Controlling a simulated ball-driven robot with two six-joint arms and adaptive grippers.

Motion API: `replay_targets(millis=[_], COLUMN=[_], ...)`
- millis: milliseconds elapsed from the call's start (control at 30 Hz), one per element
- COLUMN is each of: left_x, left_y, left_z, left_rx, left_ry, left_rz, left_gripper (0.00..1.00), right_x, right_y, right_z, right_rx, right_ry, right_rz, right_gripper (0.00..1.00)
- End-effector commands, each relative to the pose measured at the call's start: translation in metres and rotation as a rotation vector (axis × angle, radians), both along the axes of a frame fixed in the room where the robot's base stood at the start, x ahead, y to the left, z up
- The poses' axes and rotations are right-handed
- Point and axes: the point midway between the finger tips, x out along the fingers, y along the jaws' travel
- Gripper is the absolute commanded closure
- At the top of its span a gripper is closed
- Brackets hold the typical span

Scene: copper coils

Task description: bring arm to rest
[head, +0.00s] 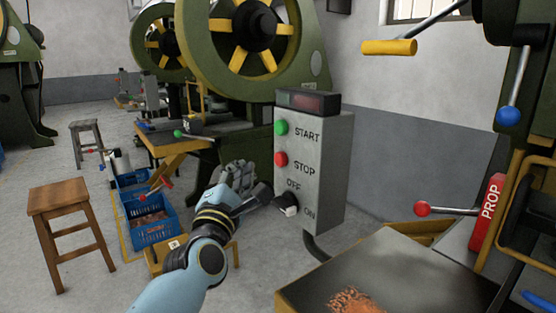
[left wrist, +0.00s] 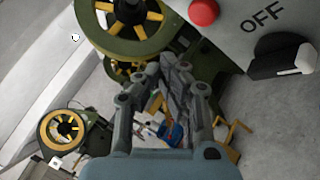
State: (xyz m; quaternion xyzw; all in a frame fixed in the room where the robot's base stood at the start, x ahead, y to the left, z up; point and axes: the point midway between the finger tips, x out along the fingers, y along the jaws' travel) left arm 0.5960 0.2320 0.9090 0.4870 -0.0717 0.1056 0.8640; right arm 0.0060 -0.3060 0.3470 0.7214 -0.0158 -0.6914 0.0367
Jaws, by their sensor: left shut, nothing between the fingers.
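My left arm reaches in from the bottom of the head view. My left gripper (head: 240,172) is shut and empty, just left of the grey control box (head: 325,190). In the left wrist view the fingers of the gripper (left wrist: 176,62) come together at the tips with nothing held. The box carries a green START button (head: 281,128), a red STOP button (head: 280,159) and a dark OFF/ON switch with a white tip (head: 290,210). The switch also shows in the left wrist view (left wrist: 285,62), apart from the fingers. My right gripper is not in view.
A wooden stool (head: 58,198) and a blue crate (head: 150,222) stand on the floor at left. Green presses with yellow-spoked wheels (head: 255,30) stand behind. A metal table (head: 390,270) with copper pieces (head: 355,300) is at front right, near a red-knobbed lever (head: 422,208).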

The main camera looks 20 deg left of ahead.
Motion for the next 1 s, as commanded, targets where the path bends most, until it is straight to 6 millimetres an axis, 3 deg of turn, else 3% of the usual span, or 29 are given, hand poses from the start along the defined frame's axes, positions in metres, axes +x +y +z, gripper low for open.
replay_targets(millis=[467,567,667,767,867,1000], left_x=[0.0,-0.009,-0.024,-0.047,-0.081,-0.146], left_y=[0.0,0.002,0.005,0.007,0.009,0.014], left_z=[-0.001,-0.019,-0.066,-0.138,-0.217,-0.317], left_rx=[0.0,0.007,0.031,0.106,0.243,0.477], left_ry=[0.002,0.034,0.123,0.271,0.444,0.68], left_rz=[0.0,0.0,-0.005,-0.02,-0.05,-0.128], left_gripper=[1.0,1.0,1.0,1.0,1.0,1.0], right_x=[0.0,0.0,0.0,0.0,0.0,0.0], right_y=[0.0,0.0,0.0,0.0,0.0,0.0], right_z=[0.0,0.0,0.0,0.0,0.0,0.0], right_rx=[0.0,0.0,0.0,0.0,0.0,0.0], right_ry=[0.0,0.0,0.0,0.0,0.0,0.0], right_rz=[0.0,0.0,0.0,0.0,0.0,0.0], right_gripper=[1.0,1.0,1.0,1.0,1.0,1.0])
